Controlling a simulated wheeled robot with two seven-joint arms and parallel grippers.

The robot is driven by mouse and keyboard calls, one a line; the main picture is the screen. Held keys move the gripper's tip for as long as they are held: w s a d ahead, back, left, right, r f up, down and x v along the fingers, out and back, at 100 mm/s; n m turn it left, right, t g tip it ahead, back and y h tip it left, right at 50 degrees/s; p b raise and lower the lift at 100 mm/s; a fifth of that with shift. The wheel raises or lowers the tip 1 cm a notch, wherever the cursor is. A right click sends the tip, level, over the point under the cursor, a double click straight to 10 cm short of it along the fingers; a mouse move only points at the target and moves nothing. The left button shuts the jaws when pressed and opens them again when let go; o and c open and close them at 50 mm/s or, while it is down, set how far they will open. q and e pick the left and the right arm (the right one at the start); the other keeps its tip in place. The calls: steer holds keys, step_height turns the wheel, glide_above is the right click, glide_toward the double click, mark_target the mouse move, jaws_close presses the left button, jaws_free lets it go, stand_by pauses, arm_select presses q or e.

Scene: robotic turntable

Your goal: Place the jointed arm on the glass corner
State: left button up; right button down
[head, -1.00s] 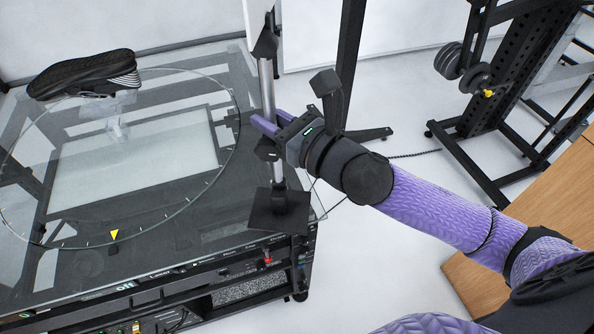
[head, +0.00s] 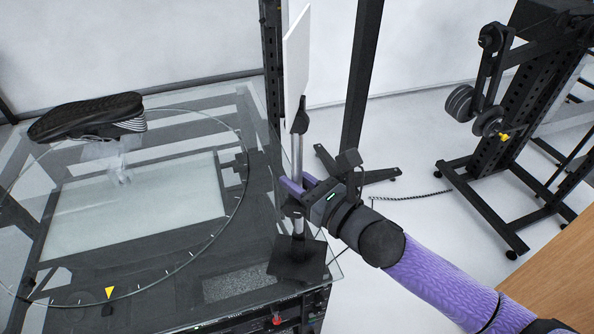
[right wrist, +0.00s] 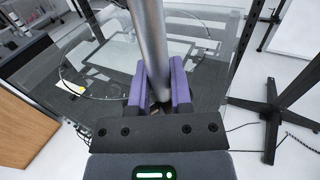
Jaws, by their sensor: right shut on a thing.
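The jointed arm is a stand with a grey metal pole (head: 299,148), black joints, a white panel (head: 296,50) at its top and a square black base (head: 297,262). It stands about upright over the right front glass corner (head: 331,268). I cannot tell whether the base touches the glass. My right gripper (head: 290,190) is shut on the pole above the base. In the right wrist view the pole (right wrist: 150,45) runs between the purple fingers (right wrist: 158,85). My left gripper is out of view.
A black shoe (head: 85,117) sits on a clear support over the round glass turntable (head: 243,190), left of the stand. A yellow marker (head: 110,292) lies at its front rim. A black rack with weights (head: 475,110) stands at right; a wooden surface (head: 555,265) is lower right.

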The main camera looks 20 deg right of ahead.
steer(key=shift+f, duration=0.75)
steer(key=c, duration=0.5)
jaws_free()
steer(key=shift+f, duration=0.1)
steer(key=shift+c, duration=0.2)
